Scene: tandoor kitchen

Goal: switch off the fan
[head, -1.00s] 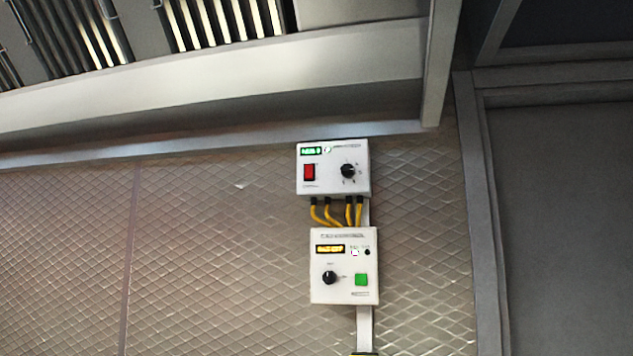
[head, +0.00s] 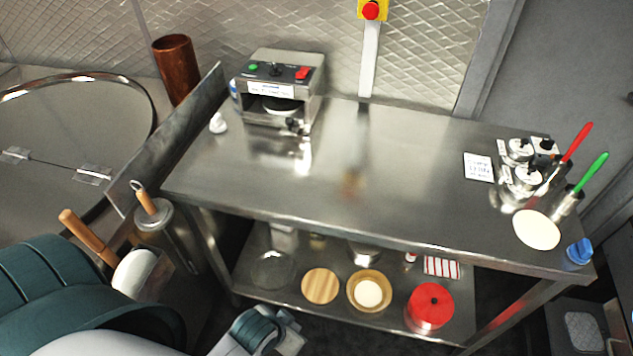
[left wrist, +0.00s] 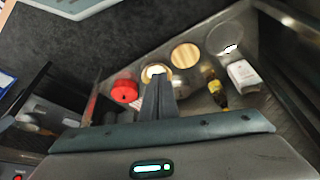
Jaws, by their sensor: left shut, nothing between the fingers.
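A yellow box with a red mushroom button (head: 371,10) is on the wall at the top edge, partly cut off. My left gripper (head: 290,332) is low at the bottom of the head view, in front of the steel table's lower shelf. In the left wrist view its fingers (left wrist: 160,82) are together and empty, pointing towards the shelf things. My right gripper is in neither view.
A steel table (head: 400,190) stands ahead; its middle is clear. A steel appliance (head: 290,75) with green and red switches stands at its back left. Tins and utensils crowd its right end. A red canister (head: 430,308) and bowls are on the lower shelf. A round tandoor lid (head: 65,135) is left.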

